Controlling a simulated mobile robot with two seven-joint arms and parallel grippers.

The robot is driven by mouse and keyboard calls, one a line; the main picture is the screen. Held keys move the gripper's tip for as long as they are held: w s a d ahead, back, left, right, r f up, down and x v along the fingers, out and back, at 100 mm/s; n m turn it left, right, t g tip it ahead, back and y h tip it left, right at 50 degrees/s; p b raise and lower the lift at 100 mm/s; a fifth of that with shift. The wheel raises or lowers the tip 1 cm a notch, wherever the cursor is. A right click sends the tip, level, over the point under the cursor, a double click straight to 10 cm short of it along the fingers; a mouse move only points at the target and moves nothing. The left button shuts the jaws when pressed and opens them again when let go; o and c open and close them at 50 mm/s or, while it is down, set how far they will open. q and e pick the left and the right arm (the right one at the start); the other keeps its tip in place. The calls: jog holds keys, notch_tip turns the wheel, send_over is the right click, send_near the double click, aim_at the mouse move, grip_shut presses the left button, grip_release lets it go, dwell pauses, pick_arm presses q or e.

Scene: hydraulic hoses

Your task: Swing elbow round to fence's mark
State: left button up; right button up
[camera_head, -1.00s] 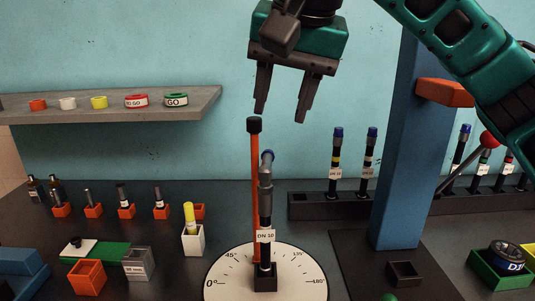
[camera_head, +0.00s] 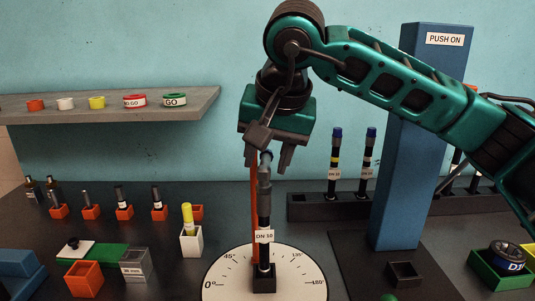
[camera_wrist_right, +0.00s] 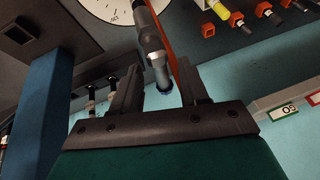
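The grey elbow (camera_head: 266,168) tops an upright dark hose (camera_head: 264,215) labelled DN 10, which stands in a black block (camera_head: 264,278) on a white dial (camera_head: 225,278). In the right wrist view the elbow's blue-ended mouth (camera_wrist_right: 162,88) shows between the fingertips. My right gripper (camera_head: 268,160) is open at the elbow's height; I cannot tell whether a finger touches it. An orange post (camera_head: 254,205) stands just behind the hose, its top hidden by the gripper. It also shows in the right wrist view (camera_wrist_right: 166,40). My left gripper is out of view.
A blue column (camera_head: 410,150) marked PUSH ON stands to the right, behind my arm. A black rack (camera_head: 330,207) holds hoses at the back. A grey shelf (camera_head: 150,115) with coloured rings is at the left. Orange holders and a white cup (camera_head: 192,242) stand left of the dial.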

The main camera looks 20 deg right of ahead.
jog(key=c, duration=0.6)
jog(key=shift+a+n+y, duration=0.1)
jog(key=shift+n+y, duration=0.3)
jog(key=shift+n, duration=0.5)
jog(key=shift+c, duration=0.3)
jog(key=o, duration=0.7)
jog(key=shift+w, duration=0.1)
jog(key=v, duration=1.3)
jog(key=shift+a+p, duration=0.1)
jog(key=shift+p, duration=0.2)
